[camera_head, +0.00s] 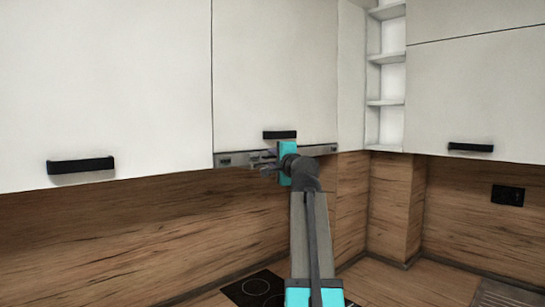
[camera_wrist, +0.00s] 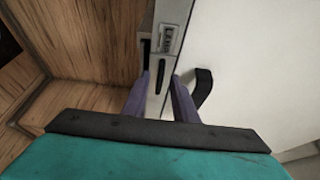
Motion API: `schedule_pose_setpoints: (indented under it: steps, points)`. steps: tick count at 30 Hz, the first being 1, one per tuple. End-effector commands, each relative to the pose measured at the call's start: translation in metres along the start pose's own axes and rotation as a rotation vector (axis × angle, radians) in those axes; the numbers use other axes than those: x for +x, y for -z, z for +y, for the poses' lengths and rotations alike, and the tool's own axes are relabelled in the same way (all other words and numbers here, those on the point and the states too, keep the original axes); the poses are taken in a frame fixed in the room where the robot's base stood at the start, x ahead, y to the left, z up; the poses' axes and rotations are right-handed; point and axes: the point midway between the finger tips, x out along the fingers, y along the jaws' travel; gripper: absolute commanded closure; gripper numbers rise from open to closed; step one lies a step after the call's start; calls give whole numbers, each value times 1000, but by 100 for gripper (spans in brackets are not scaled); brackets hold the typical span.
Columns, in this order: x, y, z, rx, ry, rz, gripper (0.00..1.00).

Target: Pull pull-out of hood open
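The hood's pull-out is a slim grey metal strip (camera_head: 236,159) with small controls, set along the bottom of the middle white cabinet. It sits flush with the cabinet's underside. In the wrist view the strip (camera_wrist: 171,38) runs down between my two purple fingers. My gripper (camera_head: 266,163) is at the strip's front, near its middle. In the wrist view my gripper (camera_wrist: 160,97) has its fingers apart, one on each side of the strip. I cannot tell whether either finger touches it.
A black cabinet handle (camera_head: 279,134) is just above the strip, close to my right finger in the wrist view (camera_wrist: 202,88). Other handles are at left (camera_head: 81,166) and right (camera_head: 470,147). A black hob (camera_head: 252,288) lies below on the wooden worktop.

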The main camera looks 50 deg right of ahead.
Motion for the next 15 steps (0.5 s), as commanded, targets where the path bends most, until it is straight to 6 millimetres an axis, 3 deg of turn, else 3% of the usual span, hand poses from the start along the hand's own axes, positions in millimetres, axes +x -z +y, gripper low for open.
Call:
schedule_pose_setpoints:
  steps: [11, 15]
  points:
    - [4, -1, 0, 0, 0, -1, 74]
    - [4, -1, 0, 0, 0, -1, 98]
